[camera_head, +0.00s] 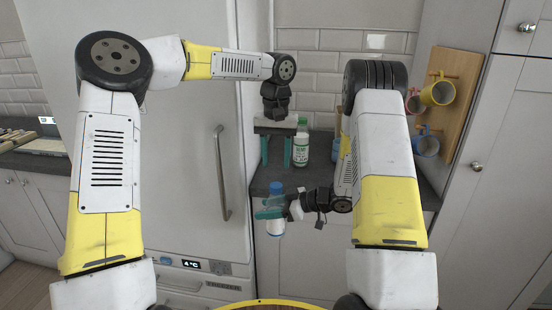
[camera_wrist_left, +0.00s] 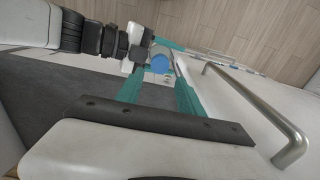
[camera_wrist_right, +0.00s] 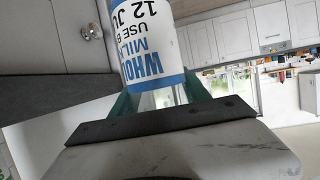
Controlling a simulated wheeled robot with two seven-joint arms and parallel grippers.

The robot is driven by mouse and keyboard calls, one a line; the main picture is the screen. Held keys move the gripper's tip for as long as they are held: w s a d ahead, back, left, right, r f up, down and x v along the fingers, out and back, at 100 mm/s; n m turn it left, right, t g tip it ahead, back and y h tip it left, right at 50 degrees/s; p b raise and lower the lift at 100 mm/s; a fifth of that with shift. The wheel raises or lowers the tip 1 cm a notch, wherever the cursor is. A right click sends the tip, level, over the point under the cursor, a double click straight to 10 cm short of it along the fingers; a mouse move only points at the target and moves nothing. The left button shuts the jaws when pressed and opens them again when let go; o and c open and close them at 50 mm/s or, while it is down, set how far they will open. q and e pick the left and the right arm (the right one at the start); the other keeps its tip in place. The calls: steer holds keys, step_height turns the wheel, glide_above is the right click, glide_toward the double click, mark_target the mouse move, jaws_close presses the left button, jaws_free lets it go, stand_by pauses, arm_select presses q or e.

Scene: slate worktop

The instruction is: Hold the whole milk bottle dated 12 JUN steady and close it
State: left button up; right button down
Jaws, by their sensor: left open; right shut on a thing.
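The whole milk bottle (camera_head: 277,227) is held upright in front of the worktop edge. Its label in the right wrist view (camera_wrist_right: 147,40) reads WHOLE MILK, USE BY and 12 JU, the rest cut off. A blue cap (camera_head: 276,187) shows at its top; how tightly it sits cannot be told. My right gripper (camera_head: 270,208) is shut on the bottle from the side. My left gripper (camera_head: 276,152) is open and empty, fingers down, above and behind the bottle. In the left wrist view the blue cap (camera_wrist_left: 160,63) appears between its fingertips, farther off.
A green-capped bottle (camera_head: 301,147) stands on the slate worktop (camera_head: 318,168), close right of my left gripper. The fridge (camera_head: 190,170) with its long handle (camera_head: 221,175) is at left. A wooden rack (camera_head: 456,95) with several mugs hangs at right.

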mark_target(276, 185)
arm_select(q)
steer(key=shift+f, duration=4)
jaws_close()
steer(key=m, duration=0.5)
steer(key=shift+m, duration=0.4)
steer(key=m, duration=0.5)
steer(key=shift+o, duration=1)
jaws_free()
